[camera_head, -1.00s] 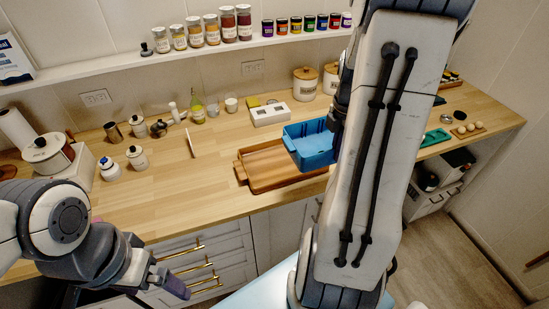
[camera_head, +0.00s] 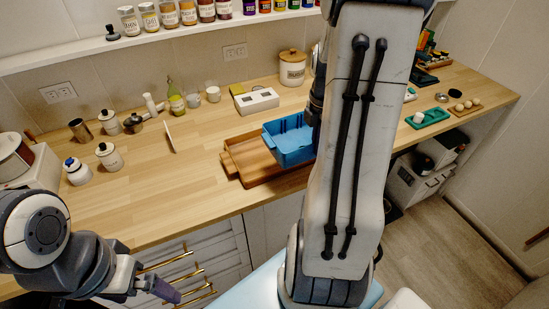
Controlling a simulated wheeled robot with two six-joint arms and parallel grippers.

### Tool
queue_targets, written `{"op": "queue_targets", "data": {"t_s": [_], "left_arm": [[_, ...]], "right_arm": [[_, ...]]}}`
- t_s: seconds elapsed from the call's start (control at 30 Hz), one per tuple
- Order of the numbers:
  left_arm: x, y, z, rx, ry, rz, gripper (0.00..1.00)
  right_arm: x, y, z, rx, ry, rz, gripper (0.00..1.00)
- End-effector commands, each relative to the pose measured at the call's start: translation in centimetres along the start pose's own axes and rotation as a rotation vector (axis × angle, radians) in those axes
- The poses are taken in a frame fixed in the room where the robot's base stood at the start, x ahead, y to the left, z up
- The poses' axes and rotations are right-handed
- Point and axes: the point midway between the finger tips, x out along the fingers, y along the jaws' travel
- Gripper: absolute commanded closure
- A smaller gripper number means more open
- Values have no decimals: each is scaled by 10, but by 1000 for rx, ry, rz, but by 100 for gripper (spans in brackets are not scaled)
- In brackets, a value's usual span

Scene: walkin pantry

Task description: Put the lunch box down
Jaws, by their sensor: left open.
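The blue lunch box (camera_head: 291,147) is open-topped and upright over the right part of the wooden tray (camera_head: 241,168) on the counter. Whether its base rests on the tray or hangs just above it I cannot tell. My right gripper (camera_head: 316,112) is at the box's right side, mostly hidden by my own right arm; its fingertips do not show. My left gripper (camera_head: 164,289) is open and empty, low in front of the counter drawers, well away from the box.
The wooden counter (camera_head: 190,205) has free room left of the tray. A white box-shaped device (camera_head: 256,101) stands behind it. Jars and bottles stand further left, including a white canister (camera_head: 109,157). A green tray (camera_head: 428,118) lies to the right.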

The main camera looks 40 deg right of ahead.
Motion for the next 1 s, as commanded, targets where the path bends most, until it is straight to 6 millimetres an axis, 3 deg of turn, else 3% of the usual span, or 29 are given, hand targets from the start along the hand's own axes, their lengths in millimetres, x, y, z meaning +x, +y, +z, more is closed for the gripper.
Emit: {"op": "queue_targets", "data": {"t_s": [0.17, 0.67, 0.87, 1.0], "left_arm": [[4, 0, 0, 0, 0, 0, 0], [-25, 2, -2, -2, 0, 0, 0], [-29, 2, -2, -2, 0, 0, 0], [-38, 3, -2, -2, 0, 0, 0]], "right_arm": [[12, 9, -2, -1, 1, -1, 100], [69, 102, -29, 1, 0, -1, 100], [81, 111, -32, 4, 0, -1, 100], [101, 110, -32, 4, 1, -4, 100]]}}
